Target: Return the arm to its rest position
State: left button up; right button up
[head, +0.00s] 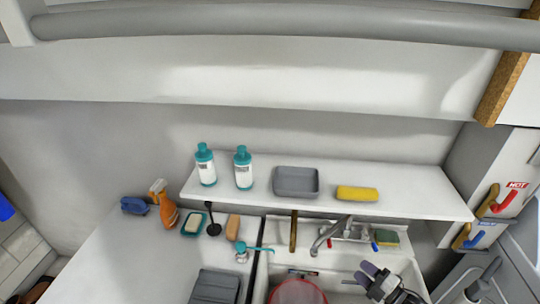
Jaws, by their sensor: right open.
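My right gripper (365,274) is at the lower right, over the white sink (340,262). Its two dark fingertips point up and left, with a gap between them and nothing held. It is below and to the right of the faucet (322,243), apart from it in the picture. A red round basin (298,292) is to its left, cut off by the lower edge. My left gripper is not in view.
A white shelf (430,200) above the sink holds two teal-capped bottles (205,168) (243,170), a grey tray (296,193) and a yellow sponge (357,193). An orange spray bottle (165,212) and soap dish (194,223) stand on the left counter (130,250).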

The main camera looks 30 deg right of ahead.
jog(key=s+f+m+g+h, duration=0.4)
jog(key=f+m+g+h, duration=0.2)
jog(key=f+m+g, duration=0.3)
jog(key=s+a+r+m+g+y, duration=0.1)
jog(key=s+a+r, duration=0.2)
jog(key=a, duration=0.5)
jog(key=s+a+r+m+g+y, duration=0.1)
jog(key=s+a+r+m+g, duration=0.1)
jog(key=a, duration=0.7)
jog(key=s+a+r+m+g+y, duration=0.1)
jog(key=s+a+r, duration=0.3)
jog(key=s+a, duration=0.2)
jog(key=shift+a+r+m+g, duration=0.15)
jog(key=shift+a+g, duration=0.05)
jog(key=shift+a, duration=0.4)
jog(key=shift+a+r+m+g, duration=0.15)
jog(key=shift+a+g, duration=0.05)
jog(key=shift+a, duration=0.4)
jog(key=a, duration=0.1)
jog(key=s+a, duration=0.1)
jog(key=a+y, duration=0.1)
jog(key=shift+s+a+f+m+g, duration=0.1)
jog(key=shift+s+f+m+g, duration=0.2)
jog(key=shift+s+f+m, duration=0.1)
notch_tip(320, 180, up, 20)
jog(key=p, duration=2)
jog(key=shift+w+d, duration=0.2)
jog(key=shift+w, duration=0.05)
